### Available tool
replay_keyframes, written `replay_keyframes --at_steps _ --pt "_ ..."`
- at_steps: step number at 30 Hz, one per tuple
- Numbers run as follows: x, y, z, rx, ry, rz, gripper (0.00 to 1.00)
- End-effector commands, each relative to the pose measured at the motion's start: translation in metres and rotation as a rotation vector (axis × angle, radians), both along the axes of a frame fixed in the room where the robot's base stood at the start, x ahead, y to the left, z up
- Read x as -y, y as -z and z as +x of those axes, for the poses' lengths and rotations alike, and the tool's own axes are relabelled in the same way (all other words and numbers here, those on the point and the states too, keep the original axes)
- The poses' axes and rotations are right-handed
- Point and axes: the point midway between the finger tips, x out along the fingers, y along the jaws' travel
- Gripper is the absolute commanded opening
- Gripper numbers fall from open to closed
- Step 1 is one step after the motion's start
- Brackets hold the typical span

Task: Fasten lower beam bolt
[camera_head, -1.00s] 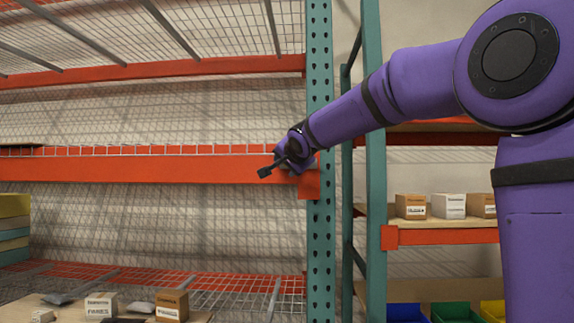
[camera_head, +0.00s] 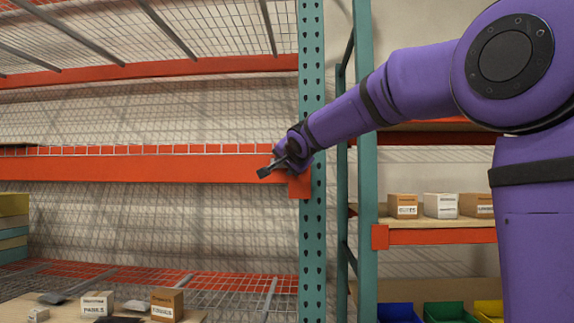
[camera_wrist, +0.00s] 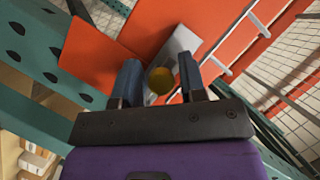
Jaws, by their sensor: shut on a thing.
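My gripper (camera_wrist: 160,84) shows in the wrist view with a dark finger on each side of a round yellow bolt head (camera_wrist: 161,80). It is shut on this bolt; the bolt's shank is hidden. Beyond it are the orange beam (camera_wrist: 215,22) and a grey plate (camera_wrist: 180,44) on the beam's end. In the head view, my gripper (camera_head: 283,160) is at the right end of the lower orange beam (camera_head: 150,168), beside the green upright (camera_head: 312,235). The fingertips are too small there to tell whether the bolt touches the beam.
An upper orange beam (camera_head: 150,68) runs overhead. The perforated green upright (camera_wrist: 40,60) is close on the left in the wrist view. Small boxes (camera_head: 441,206) and coloured bins (camera_head: 445,312) stand on the right rack. A wire deck with cartons (camera_head: 167,304) lies below.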

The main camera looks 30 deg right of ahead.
Motion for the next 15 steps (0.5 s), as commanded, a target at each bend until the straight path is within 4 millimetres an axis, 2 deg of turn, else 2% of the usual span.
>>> replay_keyframes --at_steps 5,6,7,15 --pt "0.0044 -0.002 -0.0016 0.002 0.007 -0.003 0.0" --pt "0.0046 -0.002 -0.0016 0.002 0.007 -0.003 0.43" --pt "0.0047 -0.002 -0.0016 0.002 0.007 -0.002 0.49" --pt "0.0034 -0.0011 -0.0013 0.001 0.006 -0.001 0.5"
